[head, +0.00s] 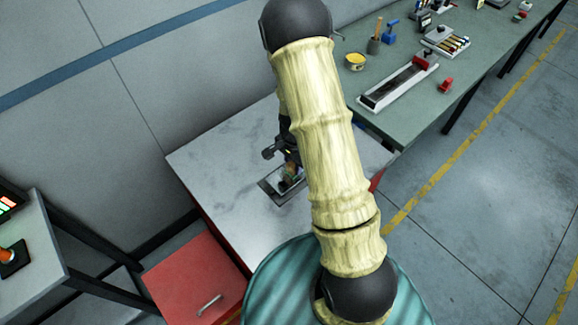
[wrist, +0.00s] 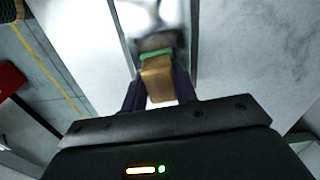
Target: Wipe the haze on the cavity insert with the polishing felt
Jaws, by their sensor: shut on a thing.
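The polishing felt (wrist: 157,78) has a tan block, a green band and a dark grey pad at its far end. My gripper (wrist: 158,92) is shut on the tan block, with a dark finger on each side. The cavity insert (wrist: 135,14) is a shiny metal strip beyond the pad, with cloudy pale and dark patches. The pad lies over the insert in the wrist view; I cannot tell if it touches. In the head view the insert (head: 271,188) is a dark-framed rectangle in the pale bench top, partly hidden by my gripper (head: 290,172).
The pale bench top (head: 215,155) is mostly clear around the insert. A green bench (head: 410,110) behind right holds a long tray (head: 398,84), a yellow tin (head: 355,62) and a red block (head: 445,85). A red drawer (head: 195,280) stands out at front left.

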